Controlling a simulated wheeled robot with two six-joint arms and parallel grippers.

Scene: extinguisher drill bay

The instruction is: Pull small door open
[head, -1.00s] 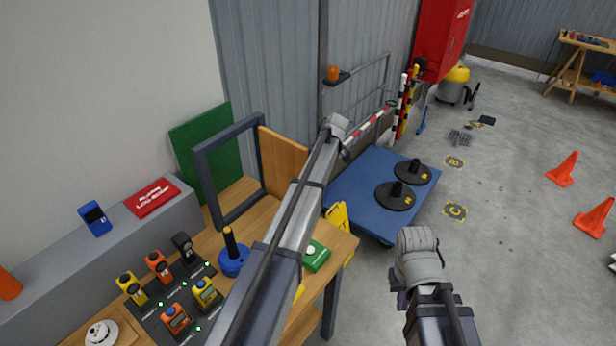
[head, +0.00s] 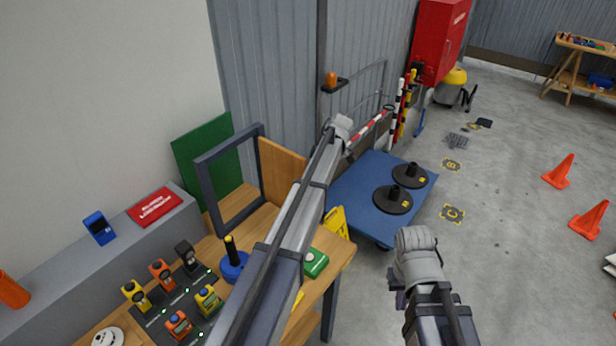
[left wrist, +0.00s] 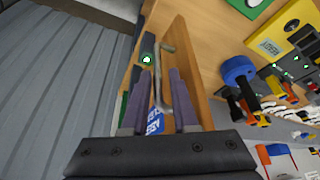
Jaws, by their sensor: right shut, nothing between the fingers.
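The small door appears to be the orange-brown wooden panel (head: 281,168) at the right side of a dark upright frame (head: 201,182) on the bench. The frame's opening is clear, and the panel stands beside it. In the left wrist view the panel (left wrist: 189,50) shows close up with a bent metal handle (left wrist: 167,60). My left gripper (left wrist: 158,80) is open, its fingers to either side of the handle; contact cannot be told. In the head view my left arm hides part of the panel and the left gripper. My right gripper (head: 400,296) is shut and empty, low over the floor.
A blue platform (head: 350,195) with black discs stands behind. Orange cones (head: 590,220) stand on open floor at right.

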